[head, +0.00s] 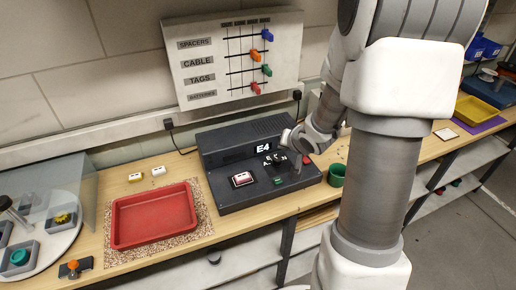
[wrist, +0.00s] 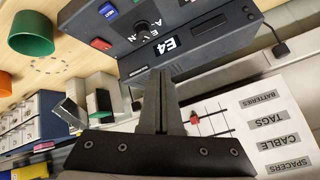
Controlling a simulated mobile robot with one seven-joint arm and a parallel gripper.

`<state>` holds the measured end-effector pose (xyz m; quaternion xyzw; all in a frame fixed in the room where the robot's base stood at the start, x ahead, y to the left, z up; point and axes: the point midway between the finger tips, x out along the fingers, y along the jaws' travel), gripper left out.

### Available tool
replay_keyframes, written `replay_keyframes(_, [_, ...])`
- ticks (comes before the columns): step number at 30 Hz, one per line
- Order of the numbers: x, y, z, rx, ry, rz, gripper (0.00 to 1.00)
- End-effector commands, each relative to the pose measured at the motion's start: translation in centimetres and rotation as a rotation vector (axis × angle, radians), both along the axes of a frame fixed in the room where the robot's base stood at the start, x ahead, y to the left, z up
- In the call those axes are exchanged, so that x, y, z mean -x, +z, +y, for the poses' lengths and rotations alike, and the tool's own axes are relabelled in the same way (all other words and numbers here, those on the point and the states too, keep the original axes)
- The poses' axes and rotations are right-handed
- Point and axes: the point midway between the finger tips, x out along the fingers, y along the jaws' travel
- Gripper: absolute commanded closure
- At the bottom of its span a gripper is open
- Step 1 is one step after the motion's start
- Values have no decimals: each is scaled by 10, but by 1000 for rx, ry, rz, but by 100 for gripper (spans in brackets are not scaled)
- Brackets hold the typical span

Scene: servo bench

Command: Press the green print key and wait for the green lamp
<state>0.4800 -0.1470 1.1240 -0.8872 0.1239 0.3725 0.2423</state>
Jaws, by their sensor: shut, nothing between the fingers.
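A dark grey machine (head: 225,150) stands on the bench, with a lit display reading E4 (head: 265,149) and a dial with letters (head: 272,160). The green key (head: 278,181) sits near its front edge; I cannot make it out in the wrist view. A red key (wrist: 101,43) and a blue key (wrist: 112,13) show there too. My arm hides part of the machine's right side. I cannot make out a lit green lamp.
A red tray (head: 152,216) lies left of the machine, and a green cup (head: 337,174) stands at its right. A white-and-red block (head: 242,179) sits on the machine's left part. A board with coloured pegs (head: 234,58) hangs behind.

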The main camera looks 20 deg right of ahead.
Motion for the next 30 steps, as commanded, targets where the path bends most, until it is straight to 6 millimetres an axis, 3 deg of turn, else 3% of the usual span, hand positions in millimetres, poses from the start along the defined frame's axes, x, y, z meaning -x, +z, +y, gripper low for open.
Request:
replay_keyframes(3, [-2,-17,0,-86,-4,-9,100])
replay_keyframes(9, [-3,-34,4,-178,-7,-23,100])
replay_keyframes(30, [-4,-46,5,-196,-6,-26,100])
